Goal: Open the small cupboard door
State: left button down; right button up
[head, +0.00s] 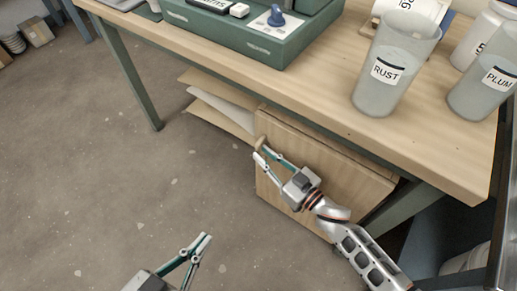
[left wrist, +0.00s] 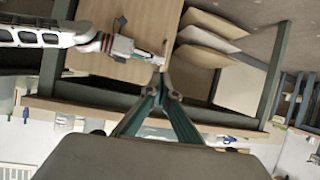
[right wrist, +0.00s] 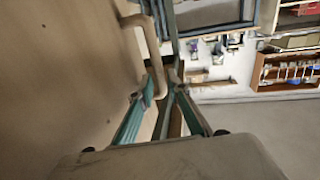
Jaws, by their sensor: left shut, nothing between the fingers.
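The small wooden cupboard door (head: 330,185) is under the workbench in the head view and looks shut or nearly so. Its peg-like handle (head: 261,143) is at the upper left edge. In the right wrist view the handle is a bent tan bar (right wrist: 148,40) standing off the door face. My right gripper (head: 260,153) has its fingertips at the handle. In the right wrist view its fingers (right wrist: 166,80) are close together by the bar; whether they clamp it is unclear. My left gripper (head: 207,238) is shut and empty, over the floor in front of the bench.
The workbench top (head: 300,90) holds a RUST bucket (head: 385,85), a PLUM bucket (head: 485,90) and a green box (head: 240,35). Boards (head: 222,105) stick out left of the cupboard. A green bench leg (head: 135,75) stands further left. The floor in front is clear.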

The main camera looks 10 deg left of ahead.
aim_at(258, 151)
jog(key=x, duration=0.3)
jog(key=shift+b, duration=0.3)
pick_arm(q)
jog(key=shift+w+d+r, duration=0.1)
jog(key=shift+d+r, duration=0.1)
jog(key=shift+d, duration=0.1)
pick_arm(e)
jog(key=shift+c, duration=0.4)
grip_shut()
